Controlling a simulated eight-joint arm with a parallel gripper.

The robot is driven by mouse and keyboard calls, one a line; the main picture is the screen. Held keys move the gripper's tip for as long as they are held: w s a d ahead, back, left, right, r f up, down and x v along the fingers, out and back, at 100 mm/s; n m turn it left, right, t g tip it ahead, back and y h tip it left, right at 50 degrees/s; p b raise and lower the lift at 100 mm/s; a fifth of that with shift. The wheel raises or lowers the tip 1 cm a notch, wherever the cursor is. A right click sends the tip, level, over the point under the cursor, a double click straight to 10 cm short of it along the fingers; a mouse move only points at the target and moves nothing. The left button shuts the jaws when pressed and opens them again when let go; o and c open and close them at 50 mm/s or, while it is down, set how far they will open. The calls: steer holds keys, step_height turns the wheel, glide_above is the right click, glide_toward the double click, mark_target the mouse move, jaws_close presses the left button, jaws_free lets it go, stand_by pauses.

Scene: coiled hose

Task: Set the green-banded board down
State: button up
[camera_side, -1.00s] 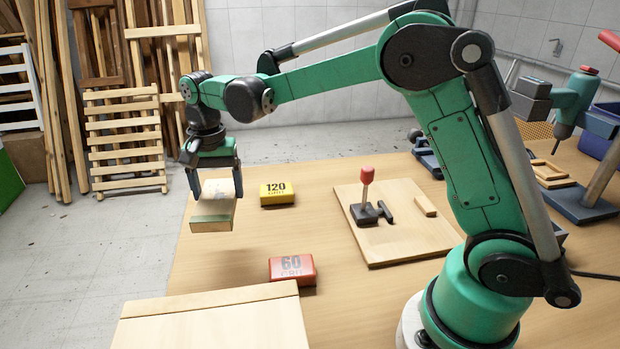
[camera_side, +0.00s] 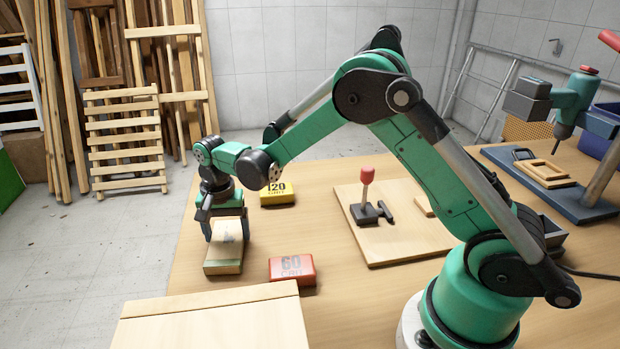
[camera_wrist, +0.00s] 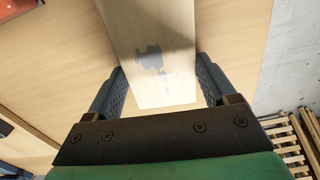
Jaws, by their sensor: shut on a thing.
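The green-banded board (camera_side: 228,250) is a short pale wooden piece near the left edge of the table (camera_side: 330,230). Its green band shows faintly across the end nearest the side camera. My gripper (camera_side: 225,228) is above it with its jaws shut on its two long sides. In the wrist view the board (camera_wrist: 152,35) runs up out of the frame between my gripper's fingers (camera_wrist: 163,85), with a dark smudge on its top; the band is out of that view. The board is at or very close to the tabletop; I cannot tell whether it touches.
A red 60 grit block (camera_side: 292,270) lies close to the right of the board, and a yellow 120 grit block (camera_side: 278,194) behind it. A pale wooden box or panel (camera_side: 215,320) is in front. A board with a red-knobbed lever (camera_side: 366,176) is farther right.

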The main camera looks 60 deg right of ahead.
mark_target(228, 234)
steer(key=o, duration=1.2)
steer(key=shift+f, duration=0.15)
steer(key=shift+c, duration=0.2)
steer(key=shift+r, duration=2.85)
steer(key=s+d+r+n+t, duration=0.1)
steer(key=s+r+n+t, duration=0.2)
steer(key=s, duration=0.4)
steer(key=s+d+r+n+t, duration=0.1)
steer(key=s+r+n+t, duration=0.3)
steer(key=s+n, duration=0.3)
steer(key=shift+s+r, duration=0.2)
steer(key=shift+r, duration=0.15)
